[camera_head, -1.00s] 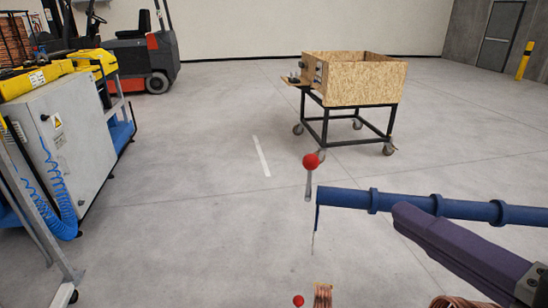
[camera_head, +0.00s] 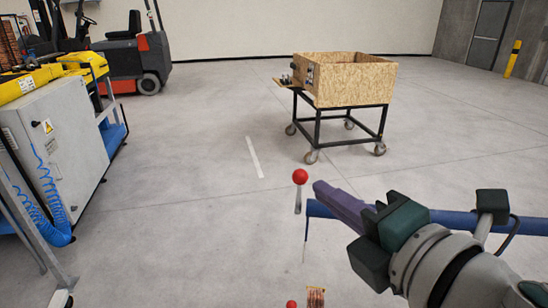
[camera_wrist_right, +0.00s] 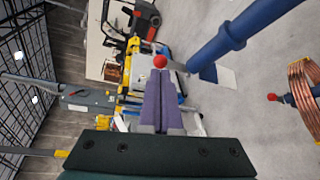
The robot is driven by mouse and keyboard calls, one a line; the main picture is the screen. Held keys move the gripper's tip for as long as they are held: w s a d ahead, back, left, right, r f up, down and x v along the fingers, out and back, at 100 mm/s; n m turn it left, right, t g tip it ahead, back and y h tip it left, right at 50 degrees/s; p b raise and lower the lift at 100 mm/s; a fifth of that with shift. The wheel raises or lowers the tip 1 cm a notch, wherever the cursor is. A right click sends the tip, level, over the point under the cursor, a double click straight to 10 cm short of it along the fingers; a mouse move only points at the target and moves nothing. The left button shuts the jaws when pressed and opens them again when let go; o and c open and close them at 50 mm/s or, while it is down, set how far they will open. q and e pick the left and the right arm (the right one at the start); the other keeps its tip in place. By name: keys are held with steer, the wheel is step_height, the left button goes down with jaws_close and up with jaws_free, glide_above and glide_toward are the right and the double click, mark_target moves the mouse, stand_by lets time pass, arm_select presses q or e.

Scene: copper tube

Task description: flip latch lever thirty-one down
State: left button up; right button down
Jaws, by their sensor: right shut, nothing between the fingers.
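A latch lever with a red ball knob (camera_head: 299,176) stands upright on a short grey stem at the left end of a blue bar (camera_head: 322,209). A second red knob (camera_head: 291,304) shows at the bottom edge, beside a coil of copper tube (camera_head: 315,298). My right gripper (camera_head: 318,190) has long purple fingers, shut and empty, with tips just right of the upper knob. In the right wrist view the fingertips (camera_wrist_right: 161,76) point at the red knob (camera_wrist_right: 160,61); whether they touch it cannot be told. My left gripper is out of view.
The blue bar (camera_wrist_right: 232,36) runs beside the fingers in the right wrist view, with a copper coil (camera_wrist_right: 303,80) at right. A grey cabinet (camera_head: 60,150) stands at left. A wooden crate on a wheeled frame (camera_head: 350,80) stands farther back. The floor between is clear.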

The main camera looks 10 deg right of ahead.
mark_target(304, 180)
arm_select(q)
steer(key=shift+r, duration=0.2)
arm_select(e)
steer(key=shift+x, duration=1.6)
